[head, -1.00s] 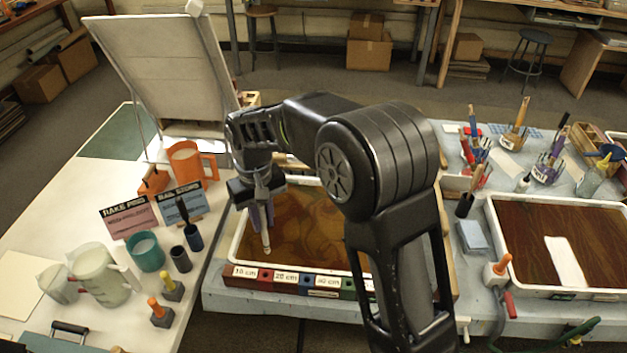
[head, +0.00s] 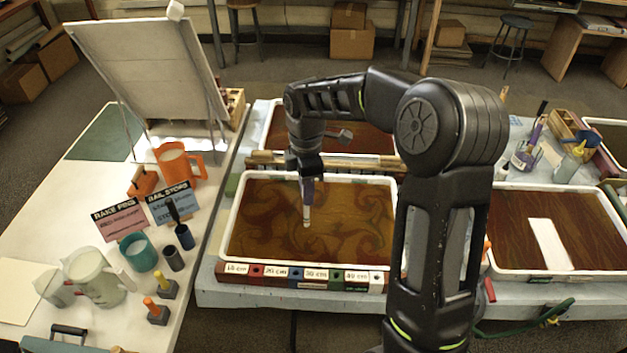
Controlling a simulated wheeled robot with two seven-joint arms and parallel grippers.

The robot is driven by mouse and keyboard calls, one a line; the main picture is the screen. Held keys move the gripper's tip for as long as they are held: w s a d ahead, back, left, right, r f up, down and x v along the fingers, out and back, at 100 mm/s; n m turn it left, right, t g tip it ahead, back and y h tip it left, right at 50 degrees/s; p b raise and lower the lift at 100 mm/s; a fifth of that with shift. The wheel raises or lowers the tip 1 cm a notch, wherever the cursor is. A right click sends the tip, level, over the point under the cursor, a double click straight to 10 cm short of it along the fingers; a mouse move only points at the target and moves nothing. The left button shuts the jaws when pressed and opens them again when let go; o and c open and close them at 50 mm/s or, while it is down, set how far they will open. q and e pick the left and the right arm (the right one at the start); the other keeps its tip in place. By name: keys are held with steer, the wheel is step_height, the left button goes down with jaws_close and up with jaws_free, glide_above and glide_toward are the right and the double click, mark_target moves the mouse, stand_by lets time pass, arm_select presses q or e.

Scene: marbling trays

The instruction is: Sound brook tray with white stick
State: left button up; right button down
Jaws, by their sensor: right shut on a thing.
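My right gripper (head: 308,190) hangs pointing down over the left part of the middle tray (head: 229,225). It is shut on a white stick (head: 307,217), whose short pale lower end shows below the fingers. The tray has a white rim and holds brown liquid with darker swirls. I cannot tell whether the stick's tip touches the liquid. No name for the tray can be read, so I cannot tell if it is the brook tray. My left gripper is out of view.
Coloured blocks with cm labels (head: 300,276) line the tray's front. A second brown tray (head: 268,130) lies behind it, and another with a white strip (head: 550,244) lies right. Cups, jugs and signs (head: 120,220) crowd the left table. My right arm hides the middle tray's right side.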

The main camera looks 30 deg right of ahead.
steer(key=shift+s+d+r+n, duration=0.2)
steer(key=shift+d+r+n, duration=0.15)
steer(key=shift+d+n, duration=0.5)
step_height(320, 180, down, 10)
steer(key=b, duration=0.6)
steer(key=shift+r, duration=0.25)
steer(key=shift+f+b, duration=0.5)
steer(key=shift+f, duration=0.25)
stand_by(1.1)
steer(key=shift+r, duration=0.1)
stand_by(0.8)
step_height(320, 180, up, 13)
steer(key=p, duration=0.9)
steer(key=shift+p, duration=0.4)
steer(key=shift+a, duration=0.15)
